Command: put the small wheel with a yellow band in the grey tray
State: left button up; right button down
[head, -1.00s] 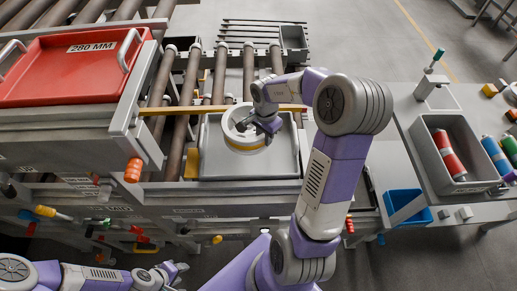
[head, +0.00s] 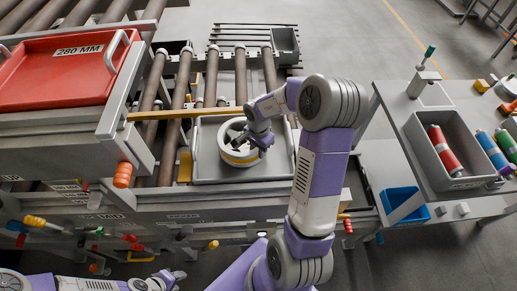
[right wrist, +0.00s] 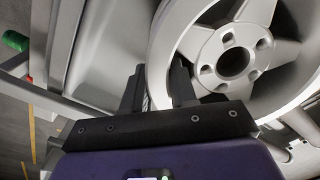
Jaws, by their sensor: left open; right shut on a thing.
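The small white wheel with a yellow band (head: 240,158) is within the outline of the grey tray (head: 283,172), left of its middle. I cannot tell whether it touches the tray floor. My right gripper (head: 250,138) is shut on the wheel's rim. In the right wrist view, the two black fingers (right wrist: 157,88) straddle the rim wall of the wheel (right wrist: 262,40), with its spokes and hub to the right. My left gripper (head: 176,275) is open at the bottom left, low and far from the tray.
A red tray (head: 60,80) marked 280 MM stands at the upper left by the rollers. A yellow bar (head: 185,113) runs just behind the grey tray. At the right are a grey bin (head: 425,128) with a red cylinder and a blue bin (head: 402,203).

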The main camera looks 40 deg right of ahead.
jog(key=c, duration=0.9)
grip_release()
jog(key=shift+r, duration=0.25)
notch_tip(320, 180, up, 12)
jog(key=p, duration=0.3)
jog(key=shift+f, duration=0.15)
